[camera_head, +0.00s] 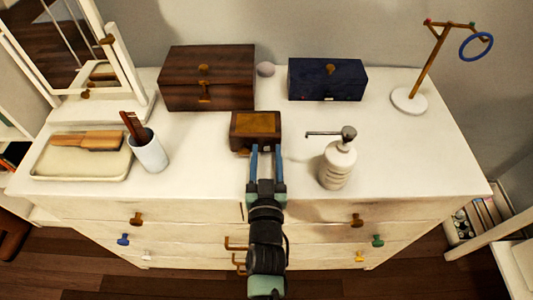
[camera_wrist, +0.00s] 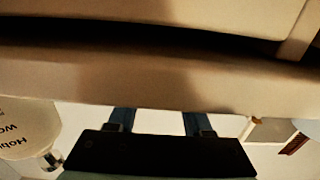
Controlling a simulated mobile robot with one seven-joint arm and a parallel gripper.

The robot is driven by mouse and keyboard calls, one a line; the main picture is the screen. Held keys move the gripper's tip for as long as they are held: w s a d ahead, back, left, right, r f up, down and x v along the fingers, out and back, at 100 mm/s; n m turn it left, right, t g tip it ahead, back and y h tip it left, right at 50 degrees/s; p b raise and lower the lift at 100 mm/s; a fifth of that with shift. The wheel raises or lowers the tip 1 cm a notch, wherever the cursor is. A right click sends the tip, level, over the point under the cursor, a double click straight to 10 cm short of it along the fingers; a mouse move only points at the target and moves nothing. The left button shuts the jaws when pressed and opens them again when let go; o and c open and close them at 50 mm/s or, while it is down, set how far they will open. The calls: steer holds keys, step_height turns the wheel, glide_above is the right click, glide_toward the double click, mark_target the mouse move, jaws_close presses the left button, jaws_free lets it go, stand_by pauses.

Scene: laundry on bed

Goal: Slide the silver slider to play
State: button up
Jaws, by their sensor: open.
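A small wooden box (camera_head: 256,126) with a gold-brown top panel stands near the middle of the white dresser top. I cannot make out a silver slider in either view. My gripper (camera_head: 266,150) is open and empty, its two blue fingers pointing at the box's front, just before it or over its front edge; I cannot tell if they touch it. In the wrist view the open fingers (camera_wrist: 158,120) show over the pale dresser top, and the box is not visible there.
A white soap dispenser (camera_head: 338,163) stands close on the right. A white cup (camera_head: 149,151) with a brown item and a tray (camera_head: 80,165) with a brush are on the left. Behind are a large wooden box (camera_head: 206,88), a navy box (camera_head: 327,88) and a stand (camera_head: 409,101) with a blue ring.

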steer(key=shift+c, duration=0.2)
jaws_close()
stand_by(1.3)
